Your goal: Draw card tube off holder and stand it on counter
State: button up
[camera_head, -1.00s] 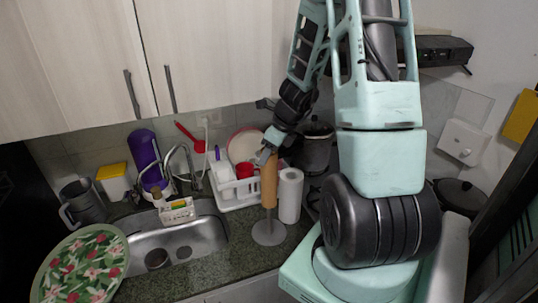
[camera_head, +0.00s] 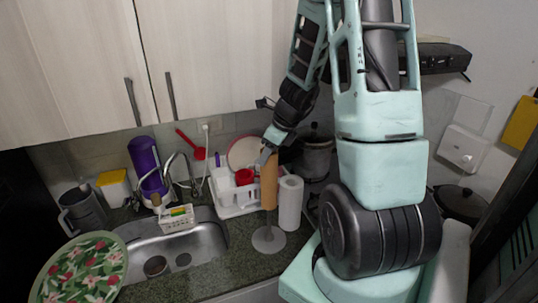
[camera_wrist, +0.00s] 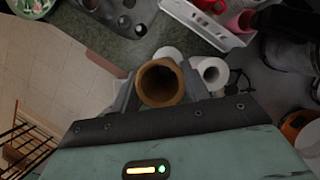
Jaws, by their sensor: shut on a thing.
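The brown card tube (camera_head: 269,182) is upright, with its lower end well above the round grey base of the holder (camera_head: 268,240). A pale post shows between the tube's lower end and the base. My gripper (camera_head: 267,156) is shut on the tube near its top. In the wrist view I look down into the tube's open end (camera_wrist: 161,82), with a finger on each side of it. The tube's inside is dark, so I cannot tell how far the post reaches up in it.
A white paper roll (camera_head: 289,203) stands close on the right of the tube. A white dish rack (camera_head: 235,197) is close behind on the left. The sink (camera_head: 178,243) lies further left. Bare dark counter (camera_head: 232,272) shows in front of the holder.

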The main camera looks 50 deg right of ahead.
notch_tip(320, 180, up, 10)
dwell(4.1)
jog(key=shift+r, duration=2)
